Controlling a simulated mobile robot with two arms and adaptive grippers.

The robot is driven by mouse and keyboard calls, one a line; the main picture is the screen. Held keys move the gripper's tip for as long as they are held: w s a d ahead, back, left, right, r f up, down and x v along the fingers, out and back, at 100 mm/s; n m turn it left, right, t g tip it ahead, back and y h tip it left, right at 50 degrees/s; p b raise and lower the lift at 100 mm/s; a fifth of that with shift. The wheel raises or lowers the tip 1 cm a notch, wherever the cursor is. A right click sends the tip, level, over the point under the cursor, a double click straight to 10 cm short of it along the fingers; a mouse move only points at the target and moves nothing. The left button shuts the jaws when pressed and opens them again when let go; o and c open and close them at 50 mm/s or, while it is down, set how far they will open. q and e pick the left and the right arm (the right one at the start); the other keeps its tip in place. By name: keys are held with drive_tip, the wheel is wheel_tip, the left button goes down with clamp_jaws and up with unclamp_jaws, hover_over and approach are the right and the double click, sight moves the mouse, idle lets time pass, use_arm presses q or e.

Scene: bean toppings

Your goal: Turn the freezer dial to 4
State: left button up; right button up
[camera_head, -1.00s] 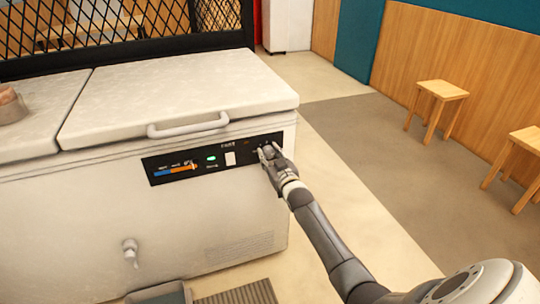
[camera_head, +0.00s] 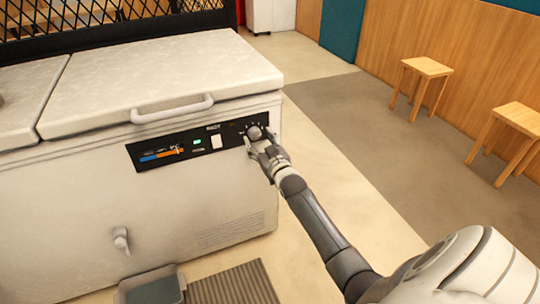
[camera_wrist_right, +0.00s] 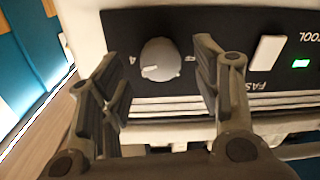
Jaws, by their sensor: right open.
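The freezer dial (camera_head: 254,132) is a round dark grey knob at the right end of the black control panel (camera_head: 222,139). In the right wrist view, the dial (camera_wrist_right: 160,60) shows a white mark on its left side, pointing left and slightly down, near a printed 4. That view shows the panel lettering upside down. My right gripper (camera_head: 264,150) is open just in front of and below the dial. In the wrist view, its two fingers (camera_wrist_right: 160,78) stand apart on either side of the dial, with visible gaps. My left gripper is out of view.
The white chest freezer (camera_head: 180,240) has closed lids and a bar handle (camera_head: 172,112) above the panel. A grey bin (camera_head: 152,286) and a ribbed mat (camera_head: 232,284) lie at its foot. Wooden stools (camera_head: 425,75) stand along the right wall. Floor between is clear.

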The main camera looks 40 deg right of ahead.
drive_tip(key=v, duration=0.9)
drive_tip(key=shift+s, duration=0.1)
